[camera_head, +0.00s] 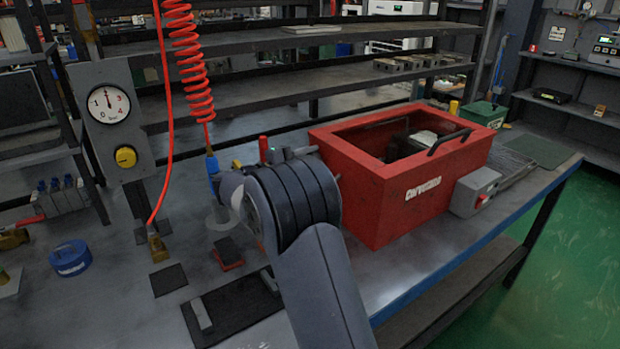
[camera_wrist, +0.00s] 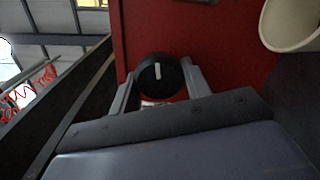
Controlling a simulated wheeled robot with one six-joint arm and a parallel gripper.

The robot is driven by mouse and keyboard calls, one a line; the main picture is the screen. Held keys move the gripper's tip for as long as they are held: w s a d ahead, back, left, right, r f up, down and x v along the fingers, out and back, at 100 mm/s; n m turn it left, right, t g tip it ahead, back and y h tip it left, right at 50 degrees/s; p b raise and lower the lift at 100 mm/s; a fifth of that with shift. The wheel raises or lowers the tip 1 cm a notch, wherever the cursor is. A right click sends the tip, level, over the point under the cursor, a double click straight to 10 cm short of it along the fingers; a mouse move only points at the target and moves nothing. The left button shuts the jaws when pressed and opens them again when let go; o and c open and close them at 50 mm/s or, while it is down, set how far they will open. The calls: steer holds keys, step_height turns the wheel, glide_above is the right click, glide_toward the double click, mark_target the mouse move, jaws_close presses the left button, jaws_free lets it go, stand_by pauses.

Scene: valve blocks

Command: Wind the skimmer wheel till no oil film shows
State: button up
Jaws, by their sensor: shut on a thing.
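A red open-topped tank (camera_head: 400,200) with a white label stands on the bench, and its red wall (camera_wrist: 215,40) fills the upper middle of the wrist view. A round black knob with a white mark (camera_wrist: 160,78), seemingly the skimmer wheel, is on that wall. The mark stands almost upright in the picture. My gripper (camera_wrist: 159,72) is shut on the knob, one finger at each side. In the head view my arm hides the knob and most of the gripper. The tank's inside is dark with a pale shape in it; I cannot tell whether an oil film shows.
A grey box with a red button (camera_head: 476,192) is at the tank's front right. A gauge panel (camera_head: 112,120), a coiled red hose (camera_head: 186,60) and a blue round container (camera_head: 70,258) are to the left. A pale rounded thing (camera_wrist: 292,25) is close by at upper right in the wrist view.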

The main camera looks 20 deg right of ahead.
steer(key=m+b, duration=0.1)
steer(key=b, duration=0.1)
steer(key=m+b, duration=0.1)
steer(key=m, duration=0.1)
steer(key=m+b, duration=0.1)
steer(key=b, duration=0.1)
steer(key=shift+f+m+b, duration=0.3)
steer(key=shift+m+b, duration=0.05)
steer(key=shift+m, duration=0.05)
steer(key=m+b, duration=0.4)
steer(key=b, duration=0.1)
steer(key=m+b, duration=0.5)
steer(key=shift+r+m+b, duration=0.1)
steer(key=shift+m+b, duration=0.25)
steer(key=shift+m, duration=0.05)
steer(key=shift+r+m+b, duration=0.15)
steer(key=shift+m+b, duration=1.1)
steer(key=shift+m, duration=0.35)
steer(key=o, duration=1)
steer(key=shift+s+r, duration=0.1)
steer(key=shift+r, duration=0.05)
steer(key=shift+c, duration=0.2)
